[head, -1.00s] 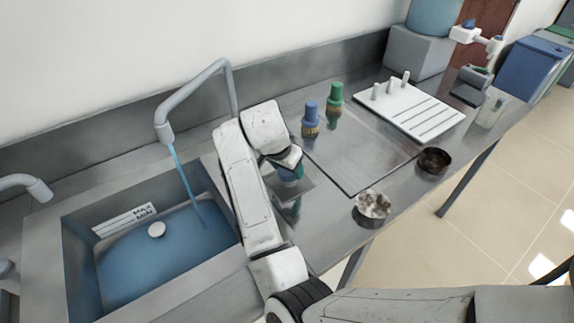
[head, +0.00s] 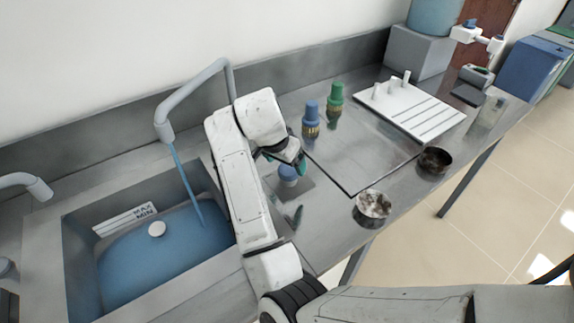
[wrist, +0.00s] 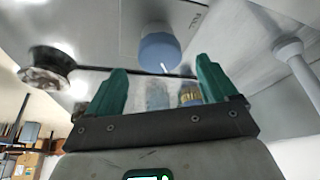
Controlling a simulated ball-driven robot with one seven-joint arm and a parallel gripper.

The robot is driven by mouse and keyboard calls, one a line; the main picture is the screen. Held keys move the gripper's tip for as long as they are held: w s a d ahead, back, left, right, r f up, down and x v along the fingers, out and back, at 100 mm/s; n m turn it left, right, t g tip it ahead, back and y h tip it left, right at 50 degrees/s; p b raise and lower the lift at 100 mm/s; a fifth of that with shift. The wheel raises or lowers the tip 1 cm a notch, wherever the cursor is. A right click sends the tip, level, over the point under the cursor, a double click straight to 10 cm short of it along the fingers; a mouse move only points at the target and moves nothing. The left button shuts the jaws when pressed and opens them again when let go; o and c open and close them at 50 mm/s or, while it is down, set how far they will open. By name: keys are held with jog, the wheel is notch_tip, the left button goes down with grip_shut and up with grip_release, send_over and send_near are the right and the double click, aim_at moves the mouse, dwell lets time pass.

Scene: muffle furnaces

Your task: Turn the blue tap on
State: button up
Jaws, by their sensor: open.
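A round blue knob (head: 288,173) stands on a square metal plate on the counter, right of the sink. In the wrist view the blue knob (wrist: 160,50) shows between and beyond my fingertips. My gripper (head: 286,160) is above it, with green fingers (wrist: 160,66) apart and nothing between them. The knob looks clear of the fingers. A blue-topped fitting with a brass base (head: 311,118) stands farther back; I cannot tell which blue one is the tap. The grey spout (head: 165,132) pours a stream of water into the sink (head: 82,240).
A green-topped fitting (head: 335,103) stands beside the blue-topped one. A white slotted board (head: 420,112) lies at the back right. Two small bowls, one whitish (head: 371,207) and one dark (head: 434,160), sit near the front edge. My arm hides part of the sink's right side.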

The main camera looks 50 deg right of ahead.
jog(key=v, duration=0.7)
jog(key=shift+r, duration=0.25)
jog(key=shift+a, duration=0.15)
